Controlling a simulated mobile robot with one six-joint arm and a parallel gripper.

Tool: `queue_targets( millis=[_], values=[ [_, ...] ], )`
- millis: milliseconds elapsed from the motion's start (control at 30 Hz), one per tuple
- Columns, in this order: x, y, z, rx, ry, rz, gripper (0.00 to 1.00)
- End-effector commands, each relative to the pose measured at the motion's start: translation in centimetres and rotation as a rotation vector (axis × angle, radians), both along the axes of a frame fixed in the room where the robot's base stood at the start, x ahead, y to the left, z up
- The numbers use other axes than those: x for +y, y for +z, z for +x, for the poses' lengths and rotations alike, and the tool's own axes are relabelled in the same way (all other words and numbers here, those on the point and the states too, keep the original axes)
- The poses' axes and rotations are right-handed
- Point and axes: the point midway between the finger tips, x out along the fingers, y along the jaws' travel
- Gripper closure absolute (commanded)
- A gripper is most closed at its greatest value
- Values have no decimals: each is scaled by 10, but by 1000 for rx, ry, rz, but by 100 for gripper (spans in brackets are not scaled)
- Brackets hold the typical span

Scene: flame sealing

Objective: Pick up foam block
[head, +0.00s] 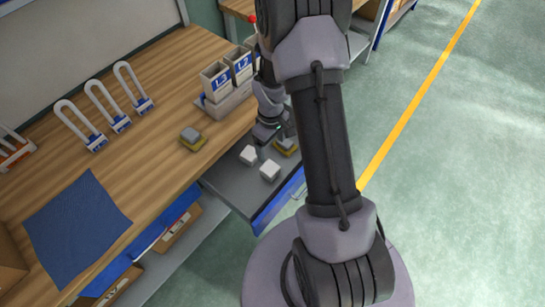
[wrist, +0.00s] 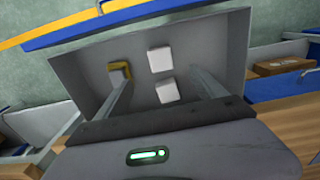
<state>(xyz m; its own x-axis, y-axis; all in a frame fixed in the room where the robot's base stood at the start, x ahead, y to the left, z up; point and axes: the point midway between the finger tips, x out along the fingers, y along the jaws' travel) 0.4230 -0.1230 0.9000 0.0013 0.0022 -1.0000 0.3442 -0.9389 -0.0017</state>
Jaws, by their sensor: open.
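An open grey drawer (head: 234,185) holds two white blocks, one farther left (head: 248,155) and one nearer the front (head: 270,171), and a yellow-and-grey block (head: 286,146). I cannot tell for certain which is the foam block. My gripper (head: 272,140) is over the drawer, partly hidden by its own arm. In the wrist view my gripper (wrist: 160,78) is open and empty, with its fingers spread. The two white blocks (wrist: 160,59) (wrist: 168,91) show between the fingers. The yellow-and-grey block (wrist: 119,71) shows by the left fingertip; contact is unclear.
A similar yellow-and-grey block (head: 193,139) lies on the wooden bench (head: 165,70). Labelled bins (head: 216,83), several upright white loops (head: 105,105) and a blue cloth (head: 75,230) are also there. Boxes (head: 178,228) sit below. Green floor to the right is clear.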

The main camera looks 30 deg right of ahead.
Motion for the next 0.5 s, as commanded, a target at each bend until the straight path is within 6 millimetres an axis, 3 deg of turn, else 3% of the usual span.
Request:
queue_targets(
  millis=[100, 233, 333, 500],
  values=[
    [1, -42, -2, 6, -1, 1, 20],
    [1, -80, -1, 4, -1, 2, 20],
    [1, -100, -1, 3, -3, 1, 20],
    [0, -114, 1, 0, -3, 0, 20]
  ],
)
